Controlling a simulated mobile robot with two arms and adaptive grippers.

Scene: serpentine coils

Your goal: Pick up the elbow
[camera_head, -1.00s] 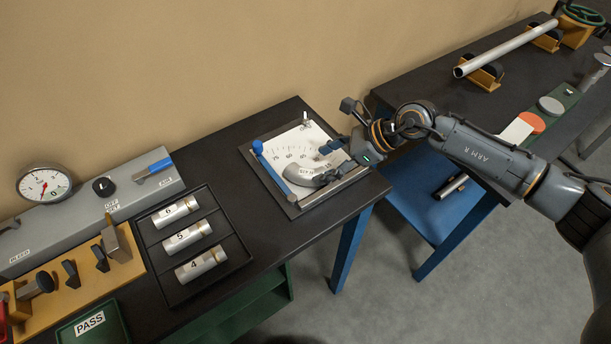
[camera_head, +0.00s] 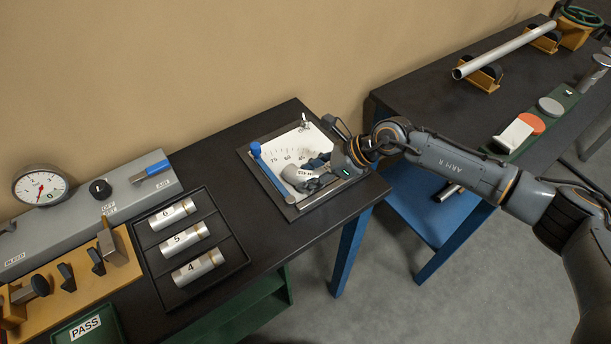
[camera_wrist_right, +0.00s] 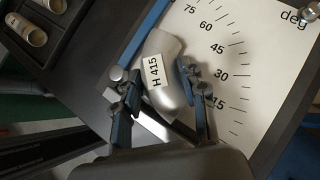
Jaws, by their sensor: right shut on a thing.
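The elbow (camera_head: 296,177) is a grey curved pipe piece with a white label. It rests on the white angle plate (camera_head: 284,149) with printed degree marks. In the right wrist view the elbow (camera_wrist_right: 164,66) shows its label "H 415", and its lower end sits between the two blue fingers. My right gripper (camera_head: 322,172) is shut on the elbow, reaching in from the right; it also shows in the right wrist view (camera_wrist_right: 162,100). The gripper hides part of the elbow in the head view. My left gripper is not in view.
A blue rail (camera_head: 272,176) borders the plate's left side. A black tray (camera_head: 228,232) with numbered cylinders lies to its left. A grey gauge panel (camera_head: 87,213) stands further left. The dark table's (camera_head: 270,244) front strip is clear. A long pipe (camera_head: 505,50) lies on the right bench.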

